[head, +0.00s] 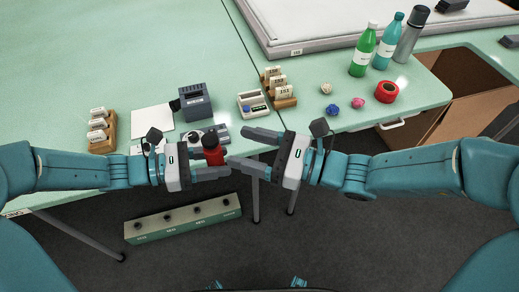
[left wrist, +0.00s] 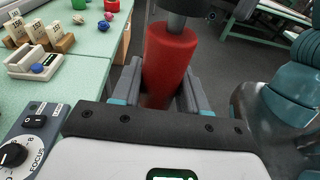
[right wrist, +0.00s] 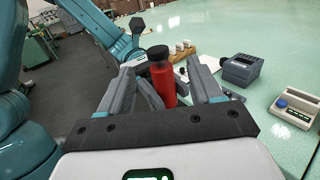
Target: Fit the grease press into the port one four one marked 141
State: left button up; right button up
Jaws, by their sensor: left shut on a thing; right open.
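The grease press (head: 213,156) is a red cylinder with a black cap, upright above the floor at the table's front edge. My left gripper (left wrist: 168,95) is shut on it; it also shows red in the left wrist view (left wrist: 167,60). My right gripper (head: 240,148) is open, its fingers pointing at the press from the right. In the right wrist view the press (right wrist: 162,82) appears between the open fingers; whether they touch it I cannot tell. A long pale green box (head: 184,218) with several dark round ports lies low under the table; its port labels are too small to read.
On the green table (head: 100,55) are a grey device (head: 195,102), a white box with a blue knob (head: 252,103), wooden racks of labelled tags (head: 284,102), and bottles (head: 364,50) at back right. A focus control box (left wrist: 30,140) is beside my left gripper. Table legs (head: 256,200) stand near the ports.

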aim_at(203, 137)
jog(key=x, duration=1)
jog(key=shift+d, duration=0.1)
jog(key=c, duration=1.2)
pick_arm(q)
jog(key=o, duration=1.2)
pick_arm(e)
grip_shut()
pick_arm(q)
jog(key=shift+o, duration=0.2)
